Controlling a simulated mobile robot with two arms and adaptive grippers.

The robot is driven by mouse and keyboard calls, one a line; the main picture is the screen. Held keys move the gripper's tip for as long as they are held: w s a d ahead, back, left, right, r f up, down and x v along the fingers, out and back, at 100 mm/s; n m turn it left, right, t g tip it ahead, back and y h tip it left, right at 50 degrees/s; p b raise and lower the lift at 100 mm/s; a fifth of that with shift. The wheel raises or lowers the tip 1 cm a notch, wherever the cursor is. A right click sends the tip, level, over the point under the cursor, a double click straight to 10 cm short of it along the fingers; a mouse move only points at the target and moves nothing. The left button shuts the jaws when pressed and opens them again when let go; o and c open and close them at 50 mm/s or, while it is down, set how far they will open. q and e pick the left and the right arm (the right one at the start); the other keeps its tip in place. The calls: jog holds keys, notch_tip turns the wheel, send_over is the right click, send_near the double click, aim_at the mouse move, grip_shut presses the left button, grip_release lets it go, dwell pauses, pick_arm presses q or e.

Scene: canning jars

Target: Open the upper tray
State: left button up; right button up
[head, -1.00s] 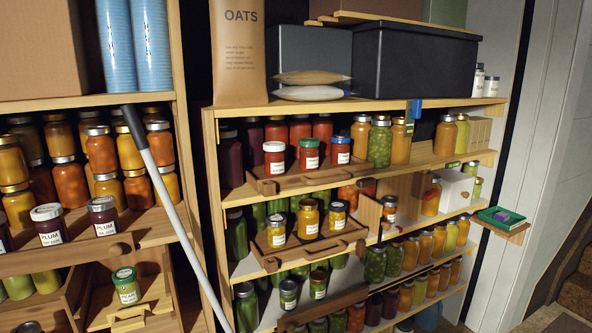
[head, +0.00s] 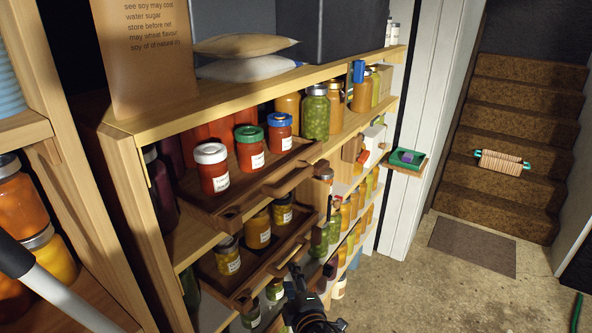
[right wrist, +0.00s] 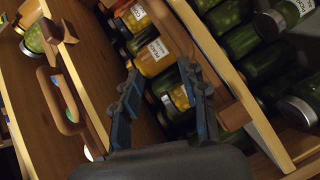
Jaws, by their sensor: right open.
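The upper tray (head: 228,208) is a brown wooden tray on the shelf under the top board. It holds three red jars with white (head: 213,170), green (head: 249,148) and blue (head: 279,133) lids. Its bar handle (head: 290,181) faces the room. The lower tray (head: 236,287) holds jars of yellow-orange food (head: 257,231). My right gripper (head: 289,270) is low in the head view, in front of the lower tray and below the upper one. In the right wrist view my right gripper (right wrist: 160,72) has its fingers apart, with labelled jars (right wrist: 155,55) beyond them. My left gripper is out of view.
A small side shelf with a green tray (head: 407,158) juts out at the shelf's right end. Bare concrete floor (head: 400,285) and carpeted stairs (head: 515,110) lie to the right.

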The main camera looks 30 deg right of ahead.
notch_tip(320, 180, up, 14)
jog(key=s+d+t+h, duration=0.1)
jog(key=d+t+h, duration=0.1)
jog(key=h+p, duration=0.1)
send_near(298, 180)
jog(key=shift+t, duration=0.4)
jog(key=p+x, duration=0.1)
jog(key=x, duration=0.2)
jog(key=f+p+x, duration=0.1)
jog(key=x, duration=0.2)
jog(key=p+x, duration=0.2)
jog(key=x, duration=0.1)
jog(key=shift+w+d+f, duration=0.1)
jog(key=shift+w+d, duration=0.15)
jog(key=shift+w, duration=0.15)
jog(key=shift+w+d, duration=0.2)
jog(key=shift+w, duration=0.35)
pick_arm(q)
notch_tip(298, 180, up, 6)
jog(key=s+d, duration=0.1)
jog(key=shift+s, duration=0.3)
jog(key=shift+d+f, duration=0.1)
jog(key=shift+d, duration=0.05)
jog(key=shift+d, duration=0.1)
pick_arm(e)
grip_shut()
